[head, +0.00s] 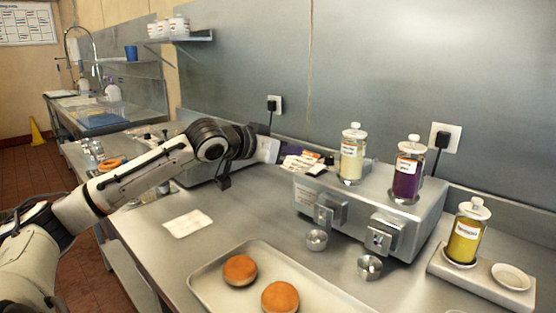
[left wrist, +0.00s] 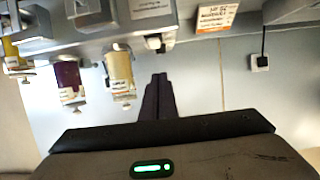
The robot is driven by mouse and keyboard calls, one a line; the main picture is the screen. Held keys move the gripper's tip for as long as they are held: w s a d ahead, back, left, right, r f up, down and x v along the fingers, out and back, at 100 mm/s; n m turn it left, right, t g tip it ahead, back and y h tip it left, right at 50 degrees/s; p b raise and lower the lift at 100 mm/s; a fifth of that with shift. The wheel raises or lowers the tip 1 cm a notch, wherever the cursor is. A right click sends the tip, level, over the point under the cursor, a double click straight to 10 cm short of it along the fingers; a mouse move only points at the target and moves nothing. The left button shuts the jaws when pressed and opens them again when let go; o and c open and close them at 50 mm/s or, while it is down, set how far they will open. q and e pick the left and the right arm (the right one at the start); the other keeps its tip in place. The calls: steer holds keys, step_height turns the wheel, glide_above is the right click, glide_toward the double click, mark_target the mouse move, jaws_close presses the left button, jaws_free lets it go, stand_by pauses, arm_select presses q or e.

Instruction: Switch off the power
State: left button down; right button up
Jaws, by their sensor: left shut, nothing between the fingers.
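A white wall socket (head: 274,104) with a black plug and hanging cord is on the back wall, just above my left gripper (head: 270,150). A second white socket (head: 445,137) with a black plug is further right, behind the steel dispenser (head: 340,205). My left gripper is at the back of the counter, left of the dispenser. In the left wrist view, which is upside down, its dark fingers (left wrist: 158,90) are together and empty, and a socket with its plug (left wrist: 260,62) shows to the right, apart from them. Any small switch is too small to tell. My right gripper is not in view.
The dispenser carries a yellow jar (head: 352,155) and a purple jar (head: 407,170). Another yellow jar (head: 466,232) stands on a stand at right. Packets (head: 300,160) lie beside the gripper.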

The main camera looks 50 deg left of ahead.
arm_select(q)
steer(key=shift+s+d+r+b, duration=0.1)
steer(key=shift+s+b, duration=0.95)
steer(key=shift+s, duration=1.15)
